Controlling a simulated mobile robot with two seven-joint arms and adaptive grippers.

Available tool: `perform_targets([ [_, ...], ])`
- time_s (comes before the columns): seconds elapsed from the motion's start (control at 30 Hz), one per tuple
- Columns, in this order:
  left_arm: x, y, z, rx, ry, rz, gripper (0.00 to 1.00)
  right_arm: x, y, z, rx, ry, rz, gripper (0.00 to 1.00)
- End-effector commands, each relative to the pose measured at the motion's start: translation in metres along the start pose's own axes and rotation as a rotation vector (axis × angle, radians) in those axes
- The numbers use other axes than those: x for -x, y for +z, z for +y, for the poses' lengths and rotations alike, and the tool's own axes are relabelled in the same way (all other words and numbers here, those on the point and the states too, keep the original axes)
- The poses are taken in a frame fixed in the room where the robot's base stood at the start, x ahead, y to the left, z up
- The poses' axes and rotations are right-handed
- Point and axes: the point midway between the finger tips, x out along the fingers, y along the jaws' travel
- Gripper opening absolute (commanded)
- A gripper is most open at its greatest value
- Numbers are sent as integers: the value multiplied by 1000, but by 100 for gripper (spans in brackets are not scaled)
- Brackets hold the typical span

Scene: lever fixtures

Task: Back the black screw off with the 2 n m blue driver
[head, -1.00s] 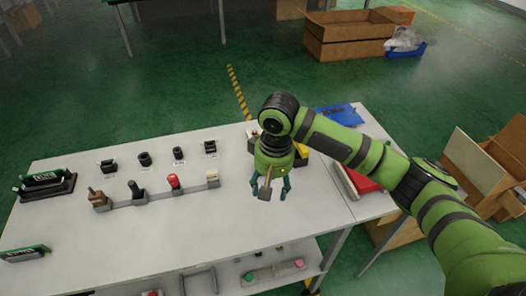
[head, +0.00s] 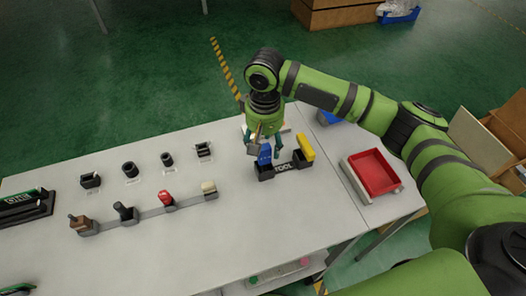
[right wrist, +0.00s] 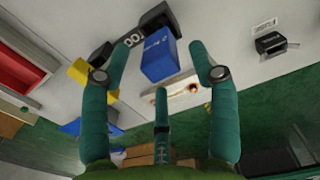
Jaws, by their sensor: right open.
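A blue driver (head: 265,155) stands in the left slot of a dark holder marked TOOL (head: 284,168). It also shows in the right wrist view as a blue block (right wrist: 159,56). My right gripper (head: 265,144) is open, just behind and above the blue driver. In the right wrist view its fingers (right wrist: 164,56) are spread with the blue block between them; contact is not clear. A black-topped fixture (head: 124,211) stands on a grey bar among brown, red and white ones. I cannot tell which part is the black screw. My left gripper is out of view.
A yellow driver (head: 306,146) stands in the holder's right slot. A red tray (head: 372,172) lies further right. Several black fixtures (head: 130,169) line the back of the white table (head: 215,240). The table's front middle is clear.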

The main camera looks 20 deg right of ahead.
Motion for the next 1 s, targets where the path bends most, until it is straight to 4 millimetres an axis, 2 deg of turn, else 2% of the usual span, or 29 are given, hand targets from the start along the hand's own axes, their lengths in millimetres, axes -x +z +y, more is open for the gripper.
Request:
perform_targets([
  [0.1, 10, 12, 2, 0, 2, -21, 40, -14, 1, 1, 0, 3, -3, 61],
  [0.23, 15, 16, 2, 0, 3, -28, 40, -35, 0, 0, -1, 2, -3, 61],
  [0.4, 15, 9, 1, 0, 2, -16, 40, -48, 0, 0, 2, 1, 1, 61],
  [0.57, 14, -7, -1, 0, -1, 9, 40, -48, 0, 0, 2, 1, 1, 61],
  [0.6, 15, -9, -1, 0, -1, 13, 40, -48, 0, 0, 2, 1, 1, 57],
  [0.67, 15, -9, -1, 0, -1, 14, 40, -48, 0, 0, 2, 1, 1, 33],
  [0.73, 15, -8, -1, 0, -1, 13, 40, -48, 0, 0, 2, 1, 1, 5],
  [0.77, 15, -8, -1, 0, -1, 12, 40, -48, 0, 0, 2, 1, 1, 0],
  [1.0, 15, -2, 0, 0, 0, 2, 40, -48, 0, 0, 1, 1, 1, 0],
])
